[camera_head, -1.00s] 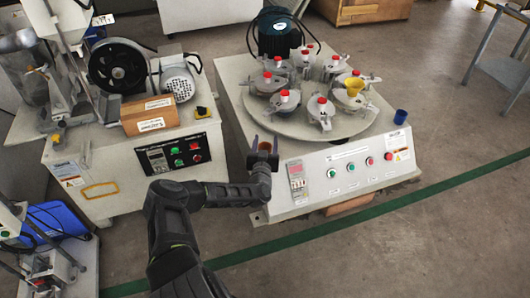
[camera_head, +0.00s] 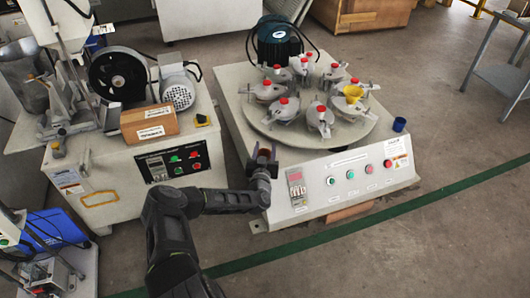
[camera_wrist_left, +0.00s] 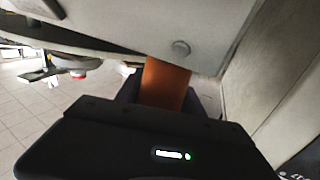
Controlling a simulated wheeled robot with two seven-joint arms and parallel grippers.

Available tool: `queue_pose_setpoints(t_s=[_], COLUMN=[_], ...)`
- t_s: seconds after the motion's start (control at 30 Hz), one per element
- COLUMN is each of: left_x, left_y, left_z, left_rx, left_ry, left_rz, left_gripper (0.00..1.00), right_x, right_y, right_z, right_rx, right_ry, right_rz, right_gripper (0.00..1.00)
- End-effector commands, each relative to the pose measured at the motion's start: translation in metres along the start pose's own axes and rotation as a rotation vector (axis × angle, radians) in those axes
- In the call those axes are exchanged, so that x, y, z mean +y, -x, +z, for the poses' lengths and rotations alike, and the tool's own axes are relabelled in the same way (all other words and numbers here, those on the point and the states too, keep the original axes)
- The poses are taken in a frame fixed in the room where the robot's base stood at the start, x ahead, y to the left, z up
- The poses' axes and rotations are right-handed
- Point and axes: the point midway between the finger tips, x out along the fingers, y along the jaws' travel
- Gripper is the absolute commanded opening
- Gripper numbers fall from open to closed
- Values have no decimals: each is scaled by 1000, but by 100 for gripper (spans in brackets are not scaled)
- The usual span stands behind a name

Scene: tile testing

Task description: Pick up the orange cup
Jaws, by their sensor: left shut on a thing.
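The orange cup (camera_head: 264,156) is between the fingers of my left gripper (camera_head: 263,158), at the front left corner of the grey machine with the round turntable. The gripper is shut on it. In the left wrist view the cup (camera_wrist_left: 165,84) shows as an orange-brown shape between the dark fingers, its lower part hidden behind the gripper body. I cannot tell whether the cup is clear of the machine top. My right gripper is not in view.
The turntable (camera_head: 352,134) carries several red-capped clamps and a yellow cup (camera_head: 353,93). A blue cup (camera_head: 399,124) stands at the machine's right corner. The button panel (camera_head: 352,178) lies in front.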

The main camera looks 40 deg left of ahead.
Motion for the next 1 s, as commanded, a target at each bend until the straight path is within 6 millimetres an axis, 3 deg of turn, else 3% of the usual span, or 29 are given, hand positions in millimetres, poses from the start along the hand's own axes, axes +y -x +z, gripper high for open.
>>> queue_pose_setpoints(t_s=[0.3, 0.5, 1.0], left_x=[1, 1, 0], left_y=[0, 0, 0], left_z=[-63, -90, -93], left_rx=[4, 3, 1], left_ry=[-2, -2, 0], left_rz=[3, 2, 0], left_gripper=[2, 2, 2], right_x=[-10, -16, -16], right_y=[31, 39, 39], right_z=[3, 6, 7], right_rx=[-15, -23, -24], right_ry=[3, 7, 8], right_rz=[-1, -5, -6], right_gripper=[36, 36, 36])
